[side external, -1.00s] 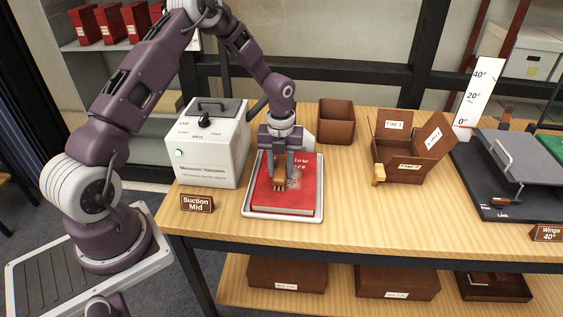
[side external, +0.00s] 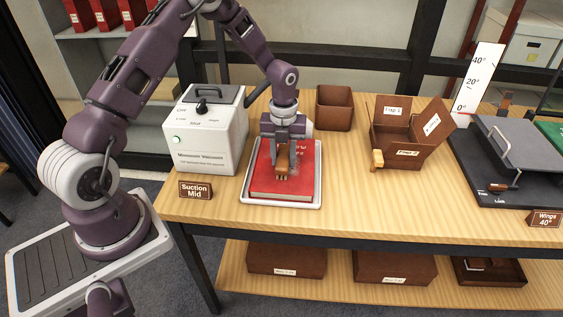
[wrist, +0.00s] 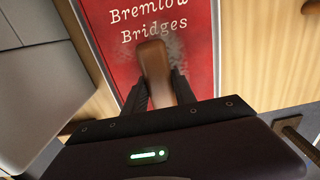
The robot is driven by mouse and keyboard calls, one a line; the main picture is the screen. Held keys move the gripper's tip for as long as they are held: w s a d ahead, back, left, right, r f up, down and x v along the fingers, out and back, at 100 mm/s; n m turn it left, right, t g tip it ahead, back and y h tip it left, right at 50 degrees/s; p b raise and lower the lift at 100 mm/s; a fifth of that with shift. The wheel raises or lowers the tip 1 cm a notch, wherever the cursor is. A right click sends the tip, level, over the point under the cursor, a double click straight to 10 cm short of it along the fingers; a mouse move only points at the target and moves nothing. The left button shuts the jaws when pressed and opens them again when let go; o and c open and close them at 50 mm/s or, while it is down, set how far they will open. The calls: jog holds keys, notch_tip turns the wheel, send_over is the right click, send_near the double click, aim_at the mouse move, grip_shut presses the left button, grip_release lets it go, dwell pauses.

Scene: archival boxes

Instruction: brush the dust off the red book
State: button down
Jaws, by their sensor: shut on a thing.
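The red book (side external: 283,187) lies flat in a pale shallow tray (side external: 245,193) near the table's front edge. Its title reads "Bremlow Bridges" in the wrist view (wrist: 110,60). My gripper (side external: 283,160) is shut on a brush with a wooden handle (wrist: 152,58) and holds it over the middle of the cover. In the side view the bristles (side external: 282,177) point down at the cover; I cannot tell whether they touch. Grey dust (wrist: 177,48) shows on the cover beside the brush, under the title. The brush and fingers hide part of the cover.
A white vacuum box (side external: 207,140) stands left of the tray, with a "Suction Mid" sign (side external: 196,190) in front. A brown open bin (side external: 334,108) is behind. A flapped brown box (side external: 402,150) and a grey stand (side external: 505,175) are to the right. Bare table lies between.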

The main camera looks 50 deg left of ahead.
aim_at(287, 163)
jog(key=shift+w+a, duration=2.75)
jog(key=shift+w, duration=0.2)
jog(key=shift+w+d, duration=0.3)
jog(key=shift+d, duration=0.05)
jog(key=shift+s+d, duration=4)
jog(key=shift+r, duration=4.1)
